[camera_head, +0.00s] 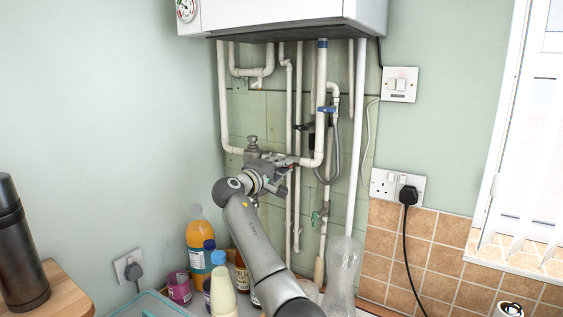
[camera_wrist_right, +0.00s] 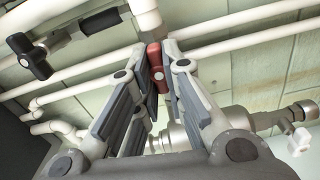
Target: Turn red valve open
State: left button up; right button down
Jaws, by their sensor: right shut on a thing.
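The red valve handle (camera_wrist_right: 154,62) shows in the right wrist view between the finger pads of my right gripper (camera_wrist_right: 153,75). The gripper is shut on it. Only part of the handle shows; the fingers hide the rest. In the head view my right gripper (camera_head: 283,166) is at the pipework under the boiler, and a small bit of red shows beside its fingers. A metal valve fitting (camera_wrist_right: 185,135) sits behind the fingers in the wrist view. My left gripper is not in view.
A boiler (camera_head: 290,15) hangs above white pipes. A blue-handled valve (camera_head: 327,109), a black-handled valve (camera_wrist_right: 30,57) and a green-handled valve (camera_head: 317,218) are close by. Several bottles, including an orange one (camera_head: 198,245), stand below my right arm. A plugged-in black cable (camera_head: 405,240) hangs at right.

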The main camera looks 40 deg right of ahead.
jog(key=shift+n, duration=0.6)
jog(key=shift+f+p, duration=0.1)
jog(key=shift+p, duration=0.2)
jog(key=c, duration=1.5)
grip_release()
jog(key=shift+a, duration=0.1)
jog(key=shift+w, duration=0.1)
jog(key=v, duration=1.2)
